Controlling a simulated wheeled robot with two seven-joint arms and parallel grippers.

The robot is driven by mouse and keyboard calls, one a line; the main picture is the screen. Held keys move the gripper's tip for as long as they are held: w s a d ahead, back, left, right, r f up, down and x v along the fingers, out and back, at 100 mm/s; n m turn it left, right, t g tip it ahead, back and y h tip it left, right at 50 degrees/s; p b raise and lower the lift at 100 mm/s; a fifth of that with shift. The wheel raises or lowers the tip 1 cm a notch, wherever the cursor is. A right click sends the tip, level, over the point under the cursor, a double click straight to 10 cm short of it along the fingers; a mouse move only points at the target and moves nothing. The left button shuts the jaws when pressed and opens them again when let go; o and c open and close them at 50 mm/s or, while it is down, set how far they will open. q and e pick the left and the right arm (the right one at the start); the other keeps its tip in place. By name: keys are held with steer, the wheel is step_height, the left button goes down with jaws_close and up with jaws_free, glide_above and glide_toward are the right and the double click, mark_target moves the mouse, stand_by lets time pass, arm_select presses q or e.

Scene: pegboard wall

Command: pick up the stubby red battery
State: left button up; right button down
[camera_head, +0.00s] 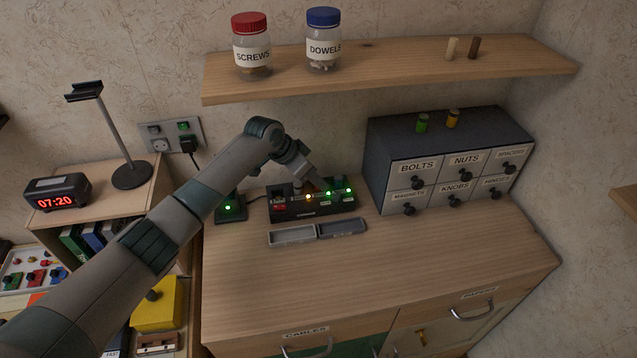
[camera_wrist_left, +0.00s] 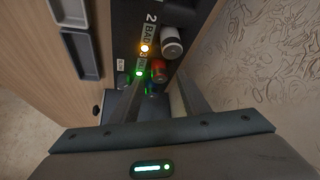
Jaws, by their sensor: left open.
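The red battery (camera_wrist_left: 159,70) stands in a slot of the black charger in the left wrist view, end-on to the camera. My left gripper (camera_wrist_left: 161,88) is open, its fingers reaching down on either side of the red battery's row; I cannot tell whether they touch it. A white-topped battery (camera_wrist_left: 172,42) is just beyond it, and a green one (camera_wrist_left: 153,89) is on its near side. In the head view the left gripper (camera_head: 318,187) is over the charger (camera_head: 309,208) and hides the red battery there. The right gripper is not in view.
A grey two-part tray (camera_head: 318,232) lies in front of the charger. A drawer cabinet (camera_head: 447,160) stands close on the right, with green and yellow batteries on top. A shelf (camera_head: 400,68) with jars overhangs the back. The front of the worktop is clear.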

arm_select(q)
steer(key=shift+w+d+f, duration=0.1)
steer(key=shift+d+f, duration=0.05)
steer(key=shift+f, duration=0.1)
steer(key=shift+c, duration=0.7)
jaws_close()
steer(key=shift+r, duration=0.15)
